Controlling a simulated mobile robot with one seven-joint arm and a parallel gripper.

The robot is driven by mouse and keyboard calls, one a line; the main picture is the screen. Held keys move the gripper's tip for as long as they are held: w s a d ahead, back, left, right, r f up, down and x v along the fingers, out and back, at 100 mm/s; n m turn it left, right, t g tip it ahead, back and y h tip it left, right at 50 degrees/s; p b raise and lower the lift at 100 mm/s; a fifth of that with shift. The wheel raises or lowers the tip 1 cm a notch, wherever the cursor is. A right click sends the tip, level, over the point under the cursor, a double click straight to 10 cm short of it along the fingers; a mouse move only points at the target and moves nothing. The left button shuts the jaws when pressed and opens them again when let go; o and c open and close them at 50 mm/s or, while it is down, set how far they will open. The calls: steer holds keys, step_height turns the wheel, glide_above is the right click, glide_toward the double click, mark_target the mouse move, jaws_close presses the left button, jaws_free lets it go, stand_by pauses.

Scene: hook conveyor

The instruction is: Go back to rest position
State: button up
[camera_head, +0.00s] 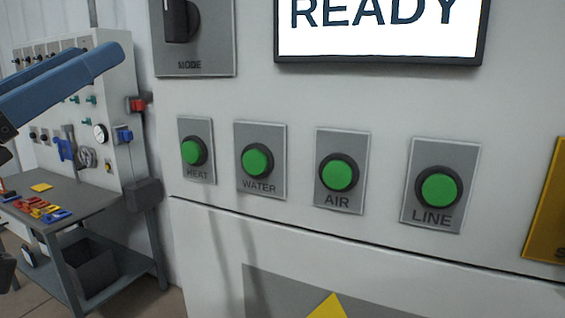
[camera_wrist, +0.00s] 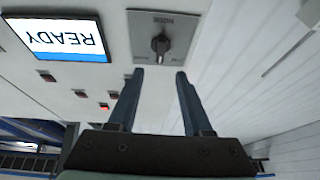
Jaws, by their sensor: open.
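My gripper (camera_wrist: 160,72) is open and empty in the wrist view. Its two blue-grey fingers stand apart, with a pale wall and the black mode knob (camera_wrist: 160,44) beyond them. The fingers look clear of the panel. In the head view, blue finger-like parts of my arm reach in from the upper left edge; the rest of the arm is mostly out of frame. The mode knob (camera_head: 180,20) also shows at the top of the head view, on a grey plate.
A white cabinet carries a READY screen (camera_head: 380,25) and green buttons for heat (camera_head: 193,151), water (camera_head: 257,161), air (camera_head: 339,172) and line (camera_head: 439,190). At left stands a workbench (camera_head: 85,200) with coloured pieces and a tool board. A yellow panel (camera_head: 545,210) is at right.

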steer(key=w+d+r+n+t+y+p, duration=0.1)
steer(key=w+d+r+y+p, duration=0.15)
steer(key=d, duration=0.35)
steer(key=w+d+r+n+t+y+p, duration=0.1)
steer(key=d+r+t+p, duration=0.15)
steer(key=d, duration=0.25)
steer(key=s+d+r+n+t+y+p, duration=0.1)
steer(key=s+d+r+t+y+p, duration=0.1)
steer(key=d, duration=0.6)
steer(key=s+r+y, duration=0.1)
steer(key=s+r, duration=0.1)
steer(key=s, duration=0.1)
steer(key=shift+s+r, duration=0.35)
steer(key=shift+r, duration=0.05)
steer(key=shift+d+y, duration=0.1)
steer(key=shift+y, duration=0.15)
